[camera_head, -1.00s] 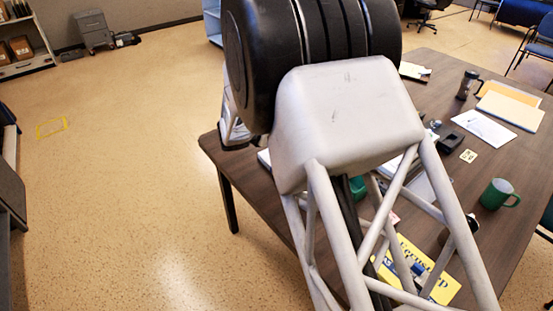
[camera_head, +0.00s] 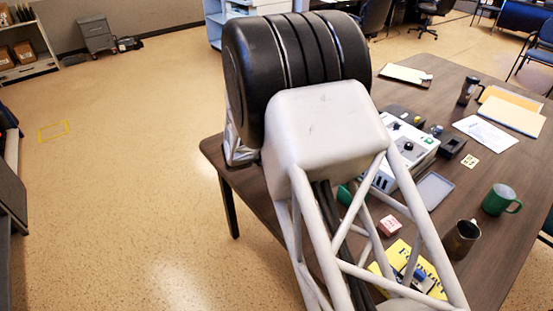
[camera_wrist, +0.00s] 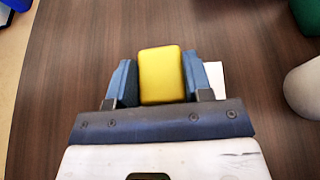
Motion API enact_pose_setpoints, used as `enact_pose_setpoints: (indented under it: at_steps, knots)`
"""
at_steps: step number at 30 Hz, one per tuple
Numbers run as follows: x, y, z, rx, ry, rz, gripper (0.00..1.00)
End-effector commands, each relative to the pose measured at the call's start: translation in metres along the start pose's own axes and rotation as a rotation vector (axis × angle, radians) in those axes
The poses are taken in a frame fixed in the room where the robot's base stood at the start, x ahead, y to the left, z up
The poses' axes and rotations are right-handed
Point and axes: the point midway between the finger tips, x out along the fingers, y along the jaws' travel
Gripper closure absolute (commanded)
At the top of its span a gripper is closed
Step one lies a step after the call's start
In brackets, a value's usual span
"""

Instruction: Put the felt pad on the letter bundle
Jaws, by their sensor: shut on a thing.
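In the wrist view a yellow, rounded block, which I take to be the felt pad (camera_wrist: 161,75), sits between the fingers of my gripper (camera_wrist: 164,82). The gripper is shut on it, with a blue-grey finger on each side, over the brown table. A flat white thing (camera_wrist: 214,78) shows just right of the right finger, partly hidden by it. It may be the letter bundle, but I cannot tell for sure. In the head view my arm hides the gripper and the pad, and I cannot pick out the letter bundle there.
The brown table (camera_head: 500,255) carries a white device with knobs (camera_head: 413,142), a grey tray (camera_head: 434,190), a green mug (camera_head: 499,199), a metal jug (camera_head: 460,239), a yellow book (camera_head: 423,269) and papers (camera_head: 485,132). A pale rounded thing (camera_wrist: 302,90) stands at right in the wrist view.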

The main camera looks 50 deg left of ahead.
Motion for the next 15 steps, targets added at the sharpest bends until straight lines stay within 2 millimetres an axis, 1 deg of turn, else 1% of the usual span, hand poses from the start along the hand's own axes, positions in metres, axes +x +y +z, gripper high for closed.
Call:
enact_pose_setpoints:
  at_steps: [9, 15]
  knots:
    - [0.012, 0.000, -0.029, -0.002, 0.000, 0.000, 0.77]
    - [0.013, 0.000, -0.032, -0.001, 0.000, 0.000, 0.77]
